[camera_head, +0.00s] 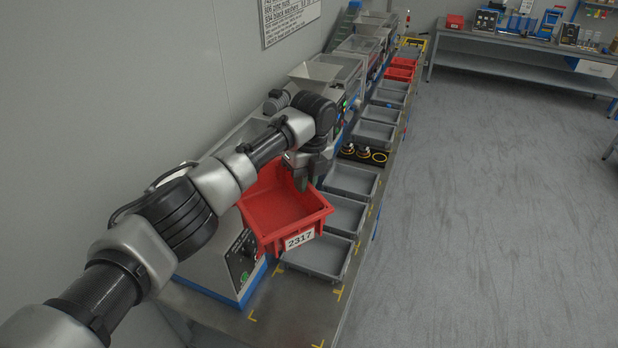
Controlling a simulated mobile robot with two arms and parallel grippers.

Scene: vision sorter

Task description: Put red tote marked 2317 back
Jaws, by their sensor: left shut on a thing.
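The red tote (285,210) with a white label reading 2317 hangs tilted above the front part of the bench, beside the grey machine. It looks empty. My left gripper (302,180) is shut on the tote's far right rim, with its fingers reaching down over the wall. The tote hides part of the bench and of the nearest grey tray. My right gripper is out of view.
Grey trays (318,268) line the bench (285,318), with red totes (400,70) farther back. Yellow corner marks (251,316) frame a bare patch at the near end. Machines stand along the left wall. The floor (480,220) at right is clear.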

